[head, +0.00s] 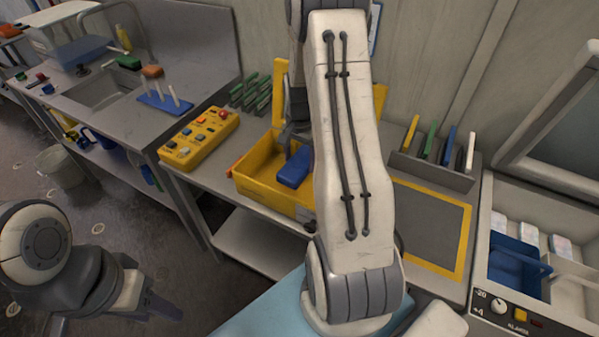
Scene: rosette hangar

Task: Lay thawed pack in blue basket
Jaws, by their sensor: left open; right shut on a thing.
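A blue pack (295,168) shows at the yellow case (262,176), partly hidden by my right arm. My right gripper (292,140) is just above it, shut on it, with the fingers partly hidden behind the arm. I cannot tell whether the pack touches the case floor. The blue basket (515,262) sits inside the white chest freezer at the far right. My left gripper (160,306) is open and empty, low at the left over the floor, away from the bench.
A yellow button box (199,138) stands left of the case. A yellow-framed grey mat (430,228) lies between the case and the freezer, below a rack of coloured panels (432,170). Pale packs (529,234) lie in the freezer near the basket. A sink bench (100,90) is at the left.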

